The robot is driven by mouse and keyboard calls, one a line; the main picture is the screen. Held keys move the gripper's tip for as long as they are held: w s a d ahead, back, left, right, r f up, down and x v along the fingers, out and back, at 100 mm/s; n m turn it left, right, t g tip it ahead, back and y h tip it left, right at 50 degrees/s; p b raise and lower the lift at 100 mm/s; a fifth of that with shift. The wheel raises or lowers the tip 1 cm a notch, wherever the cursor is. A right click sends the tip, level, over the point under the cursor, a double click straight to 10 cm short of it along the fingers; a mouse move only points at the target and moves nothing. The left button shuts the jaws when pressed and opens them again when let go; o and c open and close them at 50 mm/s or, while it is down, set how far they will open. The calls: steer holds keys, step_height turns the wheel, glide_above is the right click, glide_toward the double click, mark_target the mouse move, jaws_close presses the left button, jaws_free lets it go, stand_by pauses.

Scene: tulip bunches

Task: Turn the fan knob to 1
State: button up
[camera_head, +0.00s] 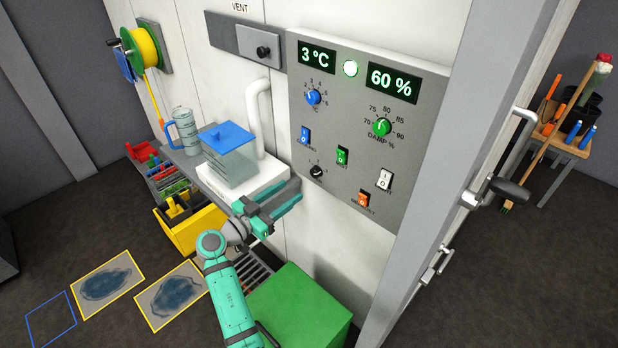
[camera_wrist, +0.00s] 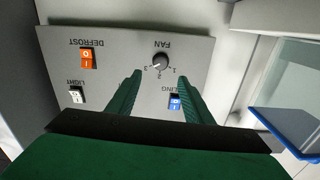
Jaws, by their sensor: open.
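The fan knob (camera_head: 317,172) is a small black dial low on the left of the grey control panel. In the wrist view the picture is upside down, and the fan knob (camera_wrist: 160,60) shows with marks 1, 2 and 3 around it. Its pale pointer seems to face the 3 side, though it is small. My gripper (camera_head: 289,196) is open and empty, below and left of the knob in the head view. In the wrist view its two green fingers (camera_wrist: 161,73) point at the panel, with the knob seen beyond the gap between their tips, apart from them.
The blue cooling switch (camera_wrist: 175,103) lies near one finger in the wrist view. The panel (camera_head: 290,100) also carries a blue temperature knob (camera_head: 313,97), a green damp knob (camera_head: 382,126) and an orange defrost switch (camera_head: 363,199). A blue-lidded container (camera_head: 228,160) stands left of my gripper.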

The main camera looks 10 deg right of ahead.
mark_target(313, 174)
steer(key=x, duration=1)
steer(key=shift+w, duration=0.15)
steer(key=c, duration=1.1)
